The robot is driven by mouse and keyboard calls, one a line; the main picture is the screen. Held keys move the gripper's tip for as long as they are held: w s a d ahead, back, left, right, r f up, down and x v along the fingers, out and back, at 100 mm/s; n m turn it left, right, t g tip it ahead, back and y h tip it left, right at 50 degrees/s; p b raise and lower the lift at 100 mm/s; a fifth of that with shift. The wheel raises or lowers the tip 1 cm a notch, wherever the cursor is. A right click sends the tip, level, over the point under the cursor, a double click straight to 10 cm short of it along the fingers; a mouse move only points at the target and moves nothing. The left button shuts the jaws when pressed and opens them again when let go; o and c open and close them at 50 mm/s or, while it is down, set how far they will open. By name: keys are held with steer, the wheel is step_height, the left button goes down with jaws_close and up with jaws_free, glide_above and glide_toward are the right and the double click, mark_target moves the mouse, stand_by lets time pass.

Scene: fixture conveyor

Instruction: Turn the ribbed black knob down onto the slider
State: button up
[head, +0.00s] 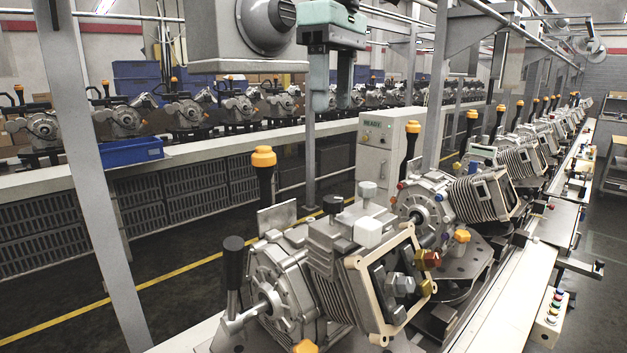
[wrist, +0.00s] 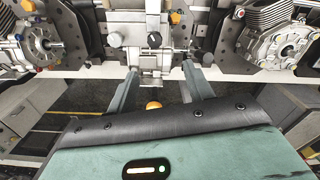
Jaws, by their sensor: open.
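A short dark knob (head: 333,204), likely the ribbed black one, stands upright on top of a grey metal slider block (head: 322,236) on the nearest fixture. My teal gripper (head: 333,98) hangs well above the fixture, pointing down. In the wrist view, its two fingers (wrist: 161,70) are apart with nothing held; the dark knob is beyond them, toward the upper left.
An orange-topped post (head: 264,158) rises behind, and a black-handled lever (head: 233,262) stands at left. A second engine fixture (head: 425,205) is just behind. A grey upright post (head: 85,150) stands at left.

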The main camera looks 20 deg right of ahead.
mark_target(333, 197)
steer(key=f, duration=1)
steer(key=f+p, duration=0.1)
steer(key=f, duration=0.4)
steer(key=shift+w+d+f, duration=0.25)
steer(key=shift+w+d, duration=0.1)
steer(key=shift+w, duration=0.05)
steer(key=shift+c, duration=0.3)
steer(key=c, duration=0.9)
